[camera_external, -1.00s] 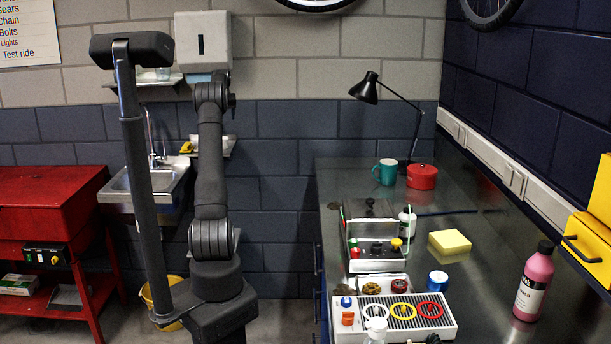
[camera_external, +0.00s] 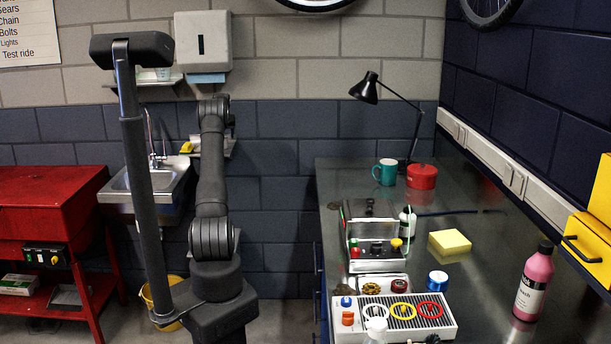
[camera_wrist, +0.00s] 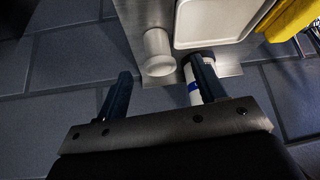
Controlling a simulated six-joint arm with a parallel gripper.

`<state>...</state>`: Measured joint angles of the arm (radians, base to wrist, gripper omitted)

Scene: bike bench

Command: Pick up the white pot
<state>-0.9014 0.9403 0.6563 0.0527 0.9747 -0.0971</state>
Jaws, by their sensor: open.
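A plain white cylindrical pot (camera_wrist: 158,55) stands on a grey metal shelf in the wrist view, near its edge. My gripper (camera_wrist: 163,84) is open and empty, its two dark fingers apart. The pot shows beyond the gap between the fingertips, and I see no contact. A white container with a blue band (camera_wrist: 193,88) is partly hidden behind the right finger. In the external view my gripper is hidden behind my arm, near the small wall shelf (camera_external: 228,146) beside the sink. I cannot make out the pot there.
A white tray (camera_wrist: 214,42) lies close right of the pot, with a yellow thing (camera_wrist: 294,18) at the upper right. A paper dispenser (camera_external: 204,42) hangs above the shelf. The sink (camera_external: 150,187) is to its left. The crowded workbench (camera_external: 340,175) is at the right.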

